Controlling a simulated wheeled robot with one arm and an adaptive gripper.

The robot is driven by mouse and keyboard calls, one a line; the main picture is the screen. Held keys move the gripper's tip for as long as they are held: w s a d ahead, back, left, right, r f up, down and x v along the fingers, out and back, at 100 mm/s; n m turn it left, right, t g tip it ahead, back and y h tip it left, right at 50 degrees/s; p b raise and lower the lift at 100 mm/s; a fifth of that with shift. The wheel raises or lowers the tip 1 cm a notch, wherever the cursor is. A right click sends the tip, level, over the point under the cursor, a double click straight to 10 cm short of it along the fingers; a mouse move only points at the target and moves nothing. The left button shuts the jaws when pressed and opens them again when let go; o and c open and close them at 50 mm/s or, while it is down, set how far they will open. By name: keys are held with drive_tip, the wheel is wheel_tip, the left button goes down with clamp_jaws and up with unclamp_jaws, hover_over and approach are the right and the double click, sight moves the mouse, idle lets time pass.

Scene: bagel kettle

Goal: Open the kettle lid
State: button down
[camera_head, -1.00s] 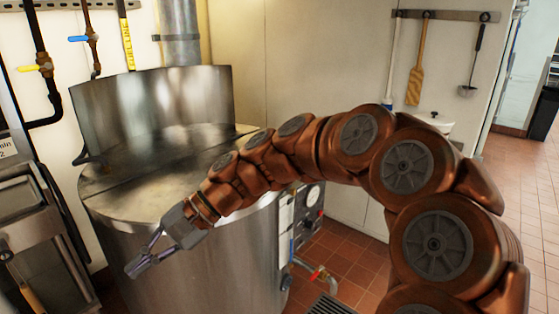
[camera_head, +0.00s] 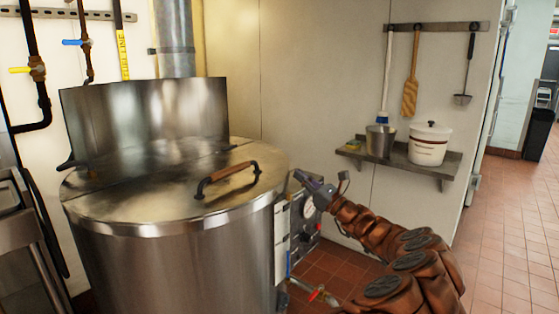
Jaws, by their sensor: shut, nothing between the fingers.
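The large steel kettle (camera_head: 175,265) stands at the left of the head view. Its round flat lid (camera_head: 140,205) lies closed on top. A curved lid handle with a wooden grip (camera_head: 228,178) rises near the lid's right side. My gripper (camera_head: 299,177) is to the right of the handle, just past the kettle's right rim, apart from both. Its fingers are together and point left, with nothing between them. My copper-coloured arm reaches in from the lower right.
An upright steel panel (camera_head: 145,120) stands behind the lid. A control box with gauges (camera_head: 300,222) sits at the kettle's right, below my gripper. A wall shelf (camera_head: 400,163) holds a metal pot (camera_head: 380,141) and a white lidded crock (camera_head: 429,145). The tiled floor (camera_head: 503,230) at right is clear.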

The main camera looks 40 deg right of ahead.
drive_tip(key=s+r+x, duration=0.1)
drive_tip(key=r+x, duration=0.1)
drive_tip(key=x, duration=1)
drive_tip(key=shift+w+r, duration=0.25)
drive_tip(key=shift+r, duration=0.15)
drive_tip(key=shift+d, duration=0.1)
idle(1.1)
